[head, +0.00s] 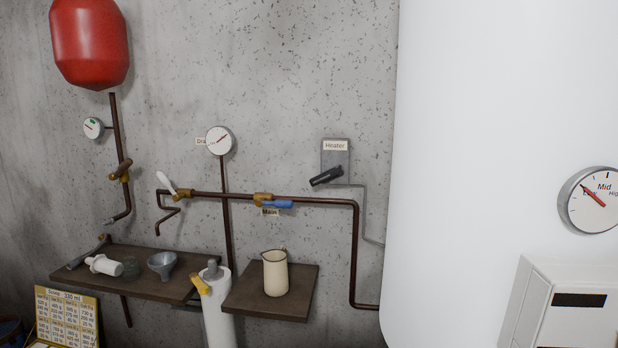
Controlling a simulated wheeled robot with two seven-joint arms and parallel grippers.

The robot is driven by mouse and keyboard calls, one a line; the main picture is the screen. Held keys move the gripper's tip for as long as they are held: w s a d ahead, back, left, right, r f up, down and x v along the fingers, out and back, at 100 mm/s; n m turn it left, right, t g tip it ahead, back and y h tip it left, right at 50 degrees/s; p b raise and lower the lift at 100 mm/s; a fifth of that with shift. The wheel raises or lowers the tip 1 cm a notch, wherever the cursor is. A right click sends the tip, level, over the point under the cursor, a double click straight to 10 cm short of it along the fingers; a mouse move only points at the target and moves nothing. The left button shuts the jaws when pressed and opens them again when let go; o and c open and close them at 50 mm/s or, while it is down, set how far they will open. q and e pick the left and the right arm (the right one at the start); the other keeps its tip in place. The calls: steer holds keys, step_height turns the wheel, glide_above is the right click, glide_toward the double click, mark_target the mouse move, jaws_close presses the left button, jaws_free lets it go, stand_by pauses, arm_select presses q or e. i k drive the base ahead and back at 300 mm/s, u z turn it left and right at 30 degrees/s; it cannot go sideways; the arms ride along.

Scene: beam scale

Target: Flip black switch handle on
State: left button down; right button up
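The black switch handle (326,177) sticks out from a grey box (336,158) on the concrete wall, right of centre in the head view. A label reading "Heater" (335,146) is at the top of the box. The handle is tilted, its thick end low on the left and its other end higher on the right. A thin grey conduit runs from the box to the right and down. Neither of my grippers shows in the head view.
A large white tank (480,120) fills the right side, with a dial (594,201) on it. Copper pipes with a blue-handled valve (276,203) run below the switch. A cream jug (275,273) stands on a brown shelf (301,304). Wall around the switch is clear.

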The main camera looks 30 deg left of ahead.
mark_target(338, 169)
steer(key=k, duration=0.4)
steer(key=z, duration=3.3)
steer(key=k, duration=1.8)
steer(key=u, duration=2)
steer(key=i, duration=0.5)
steer(key=u, duration=0.1)
